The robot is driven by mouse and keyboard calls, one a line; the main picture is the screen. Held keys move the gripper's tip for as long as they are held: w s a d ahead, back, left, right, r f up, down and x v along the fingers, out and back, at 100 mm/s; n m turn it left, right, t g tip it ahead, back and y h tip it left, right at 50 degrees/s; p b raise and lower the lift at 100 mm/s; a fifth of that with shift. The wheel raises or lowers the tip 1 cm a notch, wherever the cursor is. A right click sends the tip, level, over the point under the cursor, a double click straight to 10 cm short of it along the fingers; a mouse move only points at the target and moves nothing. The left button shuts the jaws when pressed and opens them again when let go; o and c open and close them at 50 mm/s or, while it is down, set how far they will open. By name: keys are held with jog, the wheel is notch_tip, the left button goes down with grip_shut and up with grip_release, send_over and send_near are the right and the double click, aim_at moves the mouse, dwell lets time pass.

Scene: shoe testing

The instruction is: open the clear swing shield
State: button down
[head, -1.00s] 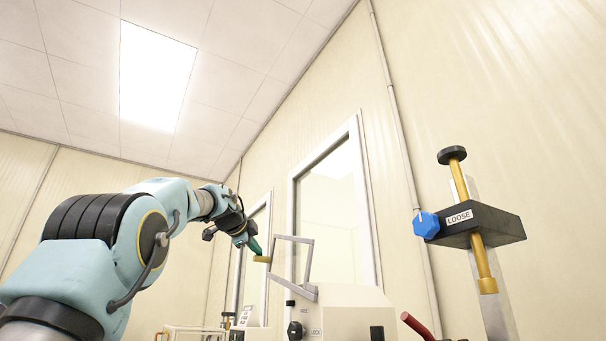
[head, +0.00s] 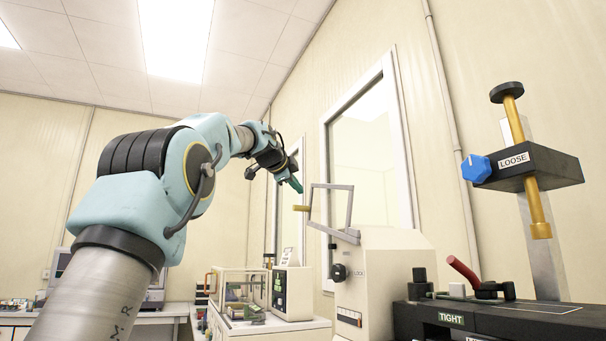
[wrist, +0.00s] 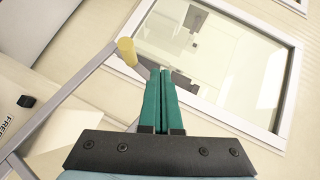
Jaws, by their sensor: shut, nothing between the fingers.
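The clear swing shield (head: 351,209) is a grey frame around a see-through pane, standing tilted up above a cream machine (head: 385,275). A yellow handle (head: 301,208) sticks out from its left side. In the wrist view the handle (wrist: 127,52) shows end-on at the upper left, on the grey frame (wrist: 68,98). My gripper (head: 298,187) is up and to the left of the handle in the head view, apart from it as far as I can tell. In the wrist view its green fingers (wrist: 166,72) are together with nothing between them, right of the handle.
A black fixture with a "LOOSE" block (head: 528,167), a blue knob (head: 476,168) and a red lever (head: 463,270) stands at right. A clear-sided case (head: 240,293) sits on a bench behind. A wall window (head: 368,150) is behind the shield.

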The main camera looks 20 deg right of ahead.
jog(key=s+a+r+b, duration=0.1)
jog(key=s+a+r, duration=0.3)
jog(key=a+r, duration=0.2)
jog(key=shift+a+r+b, duration=0.35)
jog(key=shift+b, duration=0.05)
jog(key=w+a+f+n+g+y, duration=0.1)
jog(key=w+a+f+n+y, duration=0.15)
jog(key=f, duration=0.55)
jog(key=w+a+f+n+g+y, duration=0.1)
jog(key=w+f+n, duration=0.15)
jog(key=f, duration=0.65)
jog(key=s+a+f+n+g+y, duration=0.15)
jog(key=a+f+n, duration=0.25)
jog(key=f, duration=0.7)
jog(key=s+a+f+n+g+y, duration=0.1)
jog(key=s+a+f+n+y, duration=0.2)
jog(key=f, duration=0.8)
jog(key=s+a+f+n+g, duration=0.1)
jog(key=s+a+f+n, duration=0.2)
jog(key=s+a+f, duration=0.2)
jog(key=s+a+f+n+g+y, duration=0.1)
jog(key=s+a+f, duration=0.4)
jog(key=s+f, duration=0.7)
jog(key=s+a+f+n+g, duration=0.3)
jog(key=s+a+f+n, duration=0.2)
jog(key=s+f, duration=0.3)
notch_tip(320, 180, down, 3)
jog(key=shift+s+a+r+n+y, duration=0.2)
jog(key=shift+n+y, duration=0.2)
jog(key=shift+n, duration=0.1)
